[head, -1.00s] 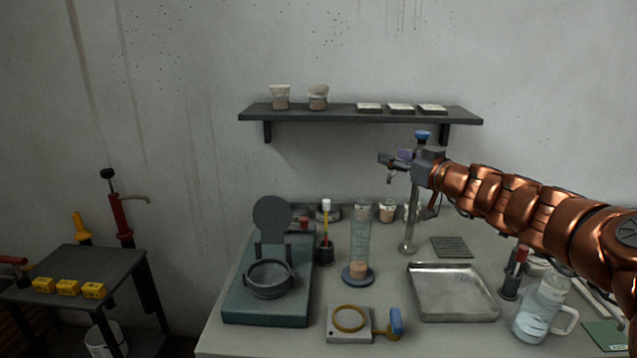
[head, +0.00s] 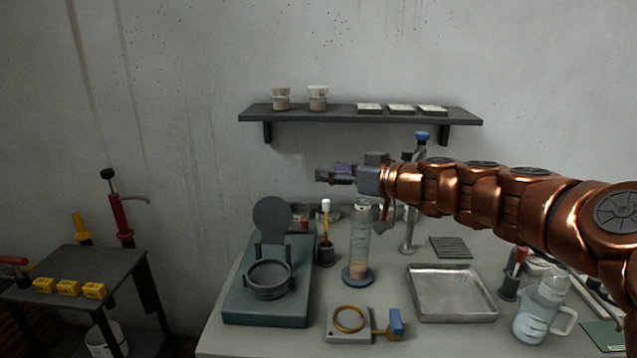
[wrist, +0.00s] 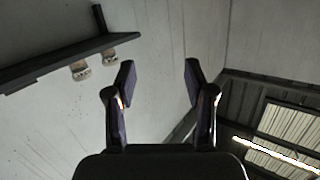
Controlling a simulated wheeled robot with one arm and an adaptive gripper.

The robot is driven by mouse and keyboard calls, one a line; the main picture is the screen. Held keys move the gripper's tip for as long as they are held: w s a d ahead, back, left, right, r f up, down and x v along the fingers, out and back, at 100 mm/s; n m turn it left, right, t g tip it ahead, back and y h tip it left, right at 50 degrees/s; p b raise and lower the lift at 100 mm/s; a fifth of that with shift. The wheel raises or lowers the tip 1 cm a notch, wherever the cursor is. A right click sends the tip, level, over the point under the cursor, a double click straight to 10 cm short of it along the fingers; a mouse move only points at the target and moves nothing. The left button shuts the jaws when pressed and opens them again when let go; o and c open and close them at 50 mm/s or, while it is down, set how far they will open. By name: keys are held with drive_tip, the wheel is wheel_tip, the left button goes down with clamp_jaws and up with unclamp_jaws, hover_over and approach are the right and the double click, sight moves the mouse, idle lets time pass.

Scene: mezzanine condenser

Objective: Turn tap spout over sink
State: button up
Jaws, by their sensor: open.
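The tap (head: 409,232) stands upright as a grey metal post at the back of the bench, with a blue knob (head: 422,136) on top. My arm crosses in front of its upper part, and I cannot make out the spout. The sink (head: 455,314) is a shallow square metal basin on the bench, in front and to the right of the post. My gripper (head: 324,175) points left above the bench, left of the tap in the head view. In the wrist view its fingers (wrist: 160,88) are apart with nothing between them.
A wall shelf (head: 360,115) with jars and flat dishes is above my gripper. A tall glass cylinder (head: 360,235) stands below it. A hinged-lid device (head: 268,290), a glass jug (head: 540,310) and a side table (head: 75,270) are around.

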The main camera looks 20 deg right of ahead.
drive_tip(key=shift+n+g+y, duration=0.3)
drive_tip(key=shift+g+y, duration=0.1)
drive_tip(key=shift+g, duration=0.3)
drive_tip(key=shift+s+a+f, duration=0.15)
drive_tip(key=shift+s+a, duration=0.1)
drive_tip(key=shift+a, duration=0.45)
drive_tip(key=shift+s+a+f, duration=0.2)
drive_tip(key=shift+s+a, duration=0.1)
drive_tip(key=shift+a, duration=0.4)
drive_tip(key=shift+s+a+f, duration=0.15)
drive_tip(key=shift+s+a, duration=0.1)
drive_tip(key=shift+a, duration=0.45)
